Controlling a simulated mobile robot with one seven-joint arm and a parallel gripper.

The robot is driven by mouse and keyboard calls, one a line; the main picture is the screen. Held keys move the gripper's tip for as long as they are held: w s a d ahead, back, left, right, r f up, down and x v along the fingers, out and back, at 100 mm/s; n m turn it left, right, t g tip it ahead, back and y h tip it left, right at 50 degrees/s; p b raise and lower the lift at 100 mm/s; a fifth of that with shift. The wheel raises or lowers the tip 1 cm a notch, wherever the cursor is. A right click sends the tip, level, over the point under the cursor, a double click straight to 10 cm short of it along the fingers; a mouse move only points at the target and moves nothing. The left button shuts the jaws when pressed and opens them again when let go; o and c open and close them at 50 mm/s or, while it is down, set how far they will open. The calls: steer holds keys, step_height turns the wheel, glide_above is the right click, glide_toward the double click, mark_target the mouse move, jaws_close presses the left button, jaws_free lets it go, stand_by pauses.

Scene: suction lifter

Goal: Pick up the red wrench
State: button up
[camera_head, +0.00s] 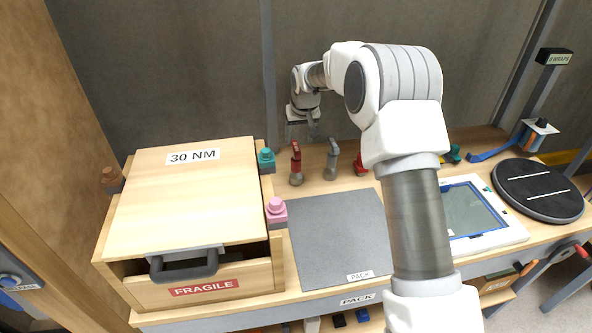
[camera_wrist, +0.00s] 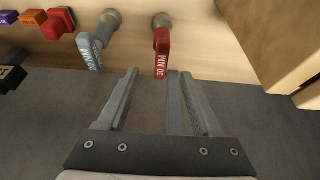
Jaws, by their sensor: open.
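The red wrench (camera_head: 296,157) stands upright at the back of the workbench, just right of the wooden box. In the wrist view the red wrench (camera_wrist: 162,52) shows a label that appears to read 30 NM, with its round base against the wood. My gripper (camera_head: 302,132) is above and close to the wrench in the head view. In the wrist view my gripper (camera_wrist: 155,76) is open and empty, its fingertips just short of the wrench head. The wrench lines up roughly between the fingers, nearer the right one. I see no contact.
A grey wrench (camera_head: 332,158) stands close to the right of the red one; in the wrist view it is at left (camera_wrist: 90,48). A wooden box (camera_head: 130,230) labelled 30 NM and FRAGILE stands left. A grey mat (camera_head: 335,235) lies clear in front.

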mark_target(296, 147)
steer(key=shift+w+a+p+x, duration=0.15)
steer(key=shift+p+x, duration=0.2)
steer(key=shift+x, duration=1.7)
steer(key=shift+w+a+p+x, duration=0.1)
steer(key=shift+w+p+x, duration=0.15)
steer(key=shift+x, duration=1.75)
steer(key=shift+r, duration=0.15)
jaws_close()
